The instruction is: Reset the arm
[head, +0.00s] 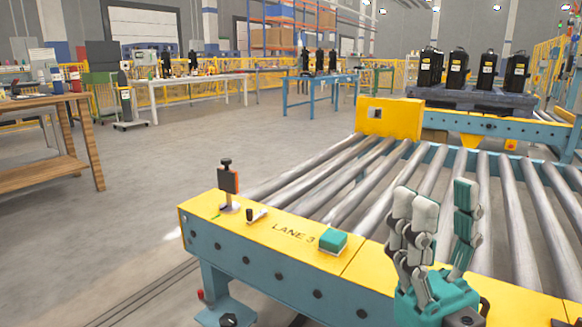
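My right gripper (440,222) is in the head view at the lower right, above the near edge of the roller conveyor. It has a teal palm and grey jointed fingers pointing up. The fingers stand apart with a clear gap between them, and nothing is between them. My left gripper and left arm are not in the head view.
The roller conveyor (350,182) spans the right side, with a yellow front rail marked LANE 3. A teal block (333,240) and an orange-black post (228,183) stand on the rail. Black compressors (457,70) stand on a far pallet. Open floor lies left.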

